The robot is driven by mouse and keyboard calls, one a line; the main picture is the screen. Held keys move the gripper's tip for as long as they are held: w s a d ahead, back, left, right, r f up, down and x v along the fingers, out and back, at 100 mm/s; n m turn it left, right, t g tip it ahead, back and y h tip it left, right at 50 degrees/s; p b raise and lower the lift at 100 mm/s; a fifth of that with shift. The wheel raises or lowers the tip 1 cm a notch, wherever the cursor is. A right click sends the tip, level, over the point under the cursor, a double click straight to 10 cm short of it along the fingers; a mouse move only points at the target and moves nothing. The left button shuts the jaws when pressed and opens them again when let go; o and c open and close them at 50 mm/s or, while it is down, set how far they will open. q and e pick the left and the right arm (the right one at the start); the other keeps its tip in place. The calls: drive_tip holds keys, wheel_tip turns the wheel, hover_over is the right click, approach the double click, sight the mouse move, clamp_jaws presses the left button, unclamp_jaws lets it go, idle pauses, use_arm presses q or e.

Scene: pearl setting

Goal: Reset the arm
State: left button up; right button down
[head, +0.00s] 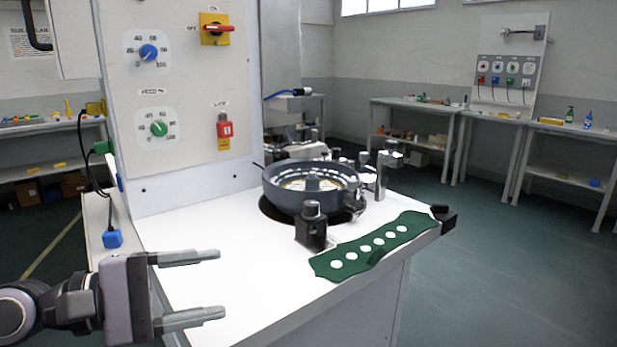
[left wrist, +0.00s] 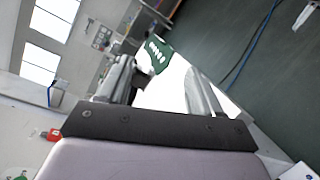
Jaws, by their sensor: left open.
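My left gripper (head: 222,286) comes in from the lower left in the head view. Its two grey fingers are apart and nothing is between them. It is over the left front part of the white worktop (head: 235,235), clear of the things on it. In the left wrist view the two fingers (left wrist: 160,85) also stand apart, with white surface and a green plate with holes (left wrist: 157,55) beyond them. My right gripper is in neither view.
A round grey bowl-like machine (head: 312,190) and a black block (head: 312,228) stand on the worktop. The green plate (head: 375,246) lies along its right edge. A control panel (head: 180,95) with knobs and switches rises behind. Benches (head: 420,104) stand farther off, with open floor before them.

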use_arm(q)
drive_tip(key=a+r+n+t+y, duration=0.2)
drive_tip(key=n+t, duration=0.4)
drive_tip(key=n, duration=0.7)
drive_tip(key=a+r+n+t+y, duration=0.1)
drive_tip(key=a+n+t, duration=0.1)
drive_tip(key=n+t, duration=0.75)
drive_tip(key=a+f+n+g+y, duration=0.65)
drive_tip(key=f+n+y, duration=0.7)
drive_tip(key=n, duration=1.05)
drive_tip(key=s+d+f+n+g+h, duration=0.2)
drive_tip(key=s+f+n+g, duration=1.1)
drive_tip(key=s+f, duration=0.65)
drive_tip(key=w+d+f+t+h, duration=0.2)
drive_tip(key=w+d+f+t, duration=0.2)
drive_tip(key=w+f+t, duration=0.25)
wheel_tip(320, 180, up, 10)
drive_tip(key=a+p, duration=0.1)
drive_tip(key=p, duration=1.1)
drive_tip(key=shift+s+p, duration=0.4)
drive_tip(key=shift+s, duration=0.05)
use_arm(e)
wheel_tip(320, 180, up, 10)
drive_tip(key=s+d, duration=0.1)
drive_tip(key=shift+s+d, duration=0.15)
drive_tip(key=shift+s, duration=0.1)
